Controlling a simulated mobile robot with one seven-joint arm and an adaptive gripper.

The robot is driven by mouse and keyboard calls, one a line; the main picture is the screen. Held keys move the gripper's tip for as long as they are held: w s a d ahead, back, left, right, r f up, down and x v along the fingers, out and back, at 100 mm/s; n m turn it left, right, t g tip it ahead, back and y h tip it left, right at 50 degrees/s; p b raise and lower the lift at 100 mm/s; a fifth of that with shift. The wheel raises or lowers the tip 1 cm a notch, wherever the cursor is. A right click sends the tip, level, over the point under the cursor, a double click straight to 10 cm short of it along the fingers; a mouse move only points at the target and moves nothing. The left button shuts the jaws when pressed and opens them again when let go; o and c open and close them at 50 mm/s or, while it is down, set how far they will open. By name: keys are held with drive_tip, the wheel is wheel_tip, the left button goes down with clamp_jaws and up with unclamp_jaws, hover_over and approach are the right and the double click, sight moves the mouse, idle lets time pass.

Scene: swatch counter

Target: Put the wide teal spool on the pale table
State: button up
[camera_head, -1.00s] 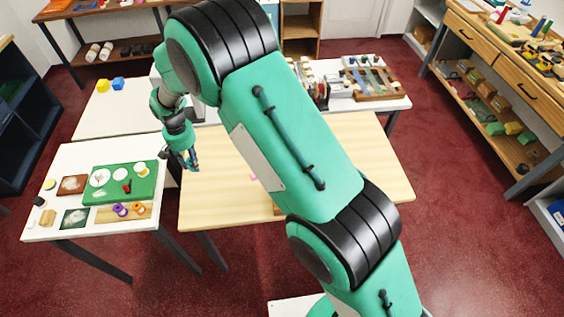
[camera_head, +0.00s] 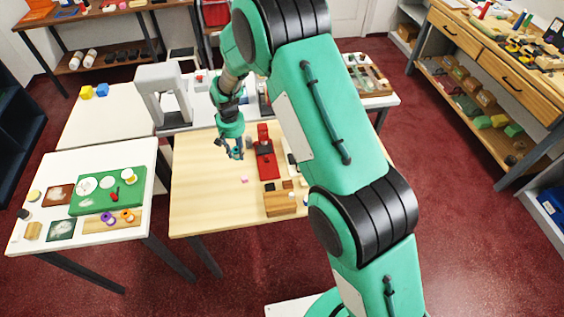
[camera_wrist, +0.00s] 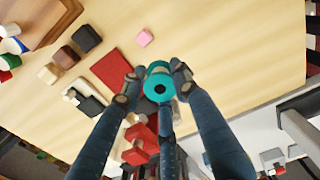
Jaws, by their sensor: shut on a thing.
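The wide teal spool (camera_wrist: 158,88) is between the fingers of my gripper (camera_wrist: 155,76) in the wrist view, its round end with a dark hole facing the camera. My gripper is shut on it. In the head view my gripper (camera_head: 236,152) hangs over the back left part of the pale wood-topped table (camera_head: 200,190). The same tabletop (camera_wrist: 225,60) shows beneath the spool in the wrist view, with a gap that I cannot measure.
A red device (camera_head: 265,158), a small pink block (camera_head: 244,180) and a wooden box (camera_head: 280,204) stand on the wood-topped table. Its front left is clear. A white table (camera_head: 40,180) at left bears a green board (camera_head: 105,190) and an orange spool (camera_head: 127,216).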

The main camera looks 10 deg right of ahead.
wheel_tip(320, 180, down, 6)
drive_tip(key=shift+f, duration=0.25)
idle(0.4)
drive_tip(key=w+a, duration=0.1)
drive_tip(key=w, duration=0.4)
drive_tip(key=w+a+f, duration=0.1)
drive_tip(key=w+a, duration=0.1)
drive_tip(key=w, duration=0.3)
drive_tip(key=w+a, duration=0.1)
drive_tip(key=w, duration=0.4)
drive_tip(key=shift+w+a+f, duration=0.15)
drive_tip(key=shift+a+f, duration=0.05)
drive_tip(key=shift+a, duration=0.2)
drive_tip(key=shift+f+b, duration=0.35)
drive_tip(key=shift+f, duration=1.45)
drive_tip(key=shift+f, duration=0.15)
drive_tip(key=o, duration=1)
drive_tip(key=shift+c, duration=0.2)
